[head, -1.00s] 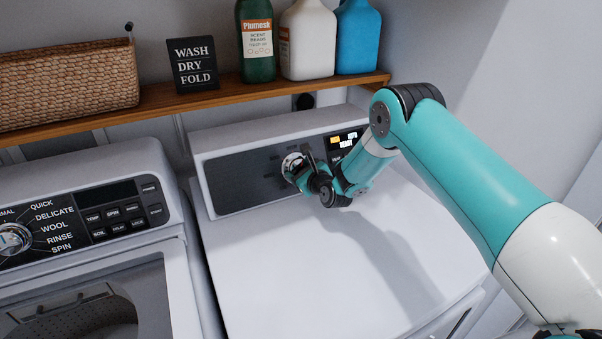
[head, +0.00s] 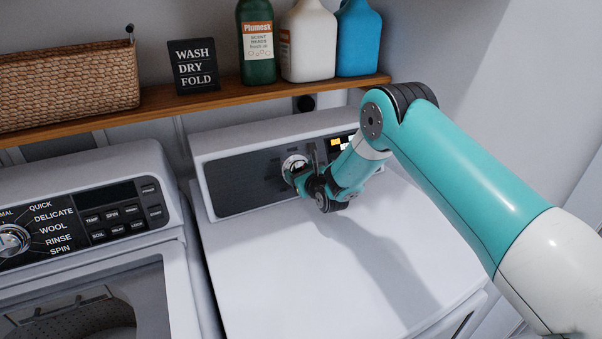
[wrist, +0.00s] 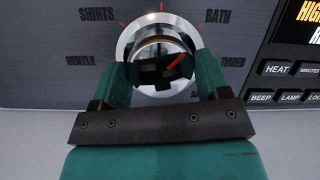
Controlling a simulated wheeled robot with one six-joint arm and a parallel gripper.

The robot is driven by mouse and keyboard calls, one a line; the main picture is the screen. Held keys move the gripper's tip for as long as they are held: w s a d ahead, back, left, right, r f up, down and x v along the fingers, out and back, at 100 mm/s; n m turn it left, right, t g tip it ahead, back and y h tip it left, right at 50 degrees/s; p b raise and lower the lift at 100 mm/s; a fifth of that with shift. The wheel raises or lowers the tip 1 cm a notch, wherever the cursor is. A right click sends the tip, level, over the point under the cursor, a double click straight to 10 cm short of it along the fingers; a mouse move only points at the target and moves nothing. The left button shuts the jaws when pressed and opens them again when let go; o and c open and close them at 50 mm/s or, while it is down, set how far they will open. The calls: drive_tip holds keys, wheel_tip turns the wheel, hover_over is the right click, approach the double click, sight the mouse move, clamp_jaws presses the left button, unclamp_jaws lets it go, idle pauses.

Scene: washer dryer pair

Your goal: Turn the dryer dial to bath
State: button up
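The dryer dial (wrist: 160,48) is a round chrome knob on the dryer's dark panel; it also shows in the head view (head: 292,163), partly hidden by my gripper. Around it the wrist view shows the labels SHIRTS, BATH (wrist: 217,17), GENTLE and TIMED. A red mark (wrist: 177,62) on the knob's face slants to the upper right, roughly toward BATH. My gripper (wrist: 163,68) has one green finger on each side of the knob, and both fingertips appear to touch it. The head view shows my gripper (head: 302,176) at the panel.
Right of the dial are a lit display (wrist: 311,20) and buttons such as HEAT (wrist: 277,68). The washer (head: 80,225) stands left of the dryer. A wooden shelf (head: 220,101) above holds a basket, a sign and bottles. The dryer top (head: 270,265) is clear.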

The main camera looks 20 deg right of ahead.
drive_tip(key=o, duration=0.3)
drive_tip(key=shift+o, duration=0.2)
drive_tip(key=b+v, duration=0.9)
drive_tip(key=v, duration=0.8)
drive_tip(key=shift+s, duration=0.2)
drive_tip(key=shift+r, duration=0.15)
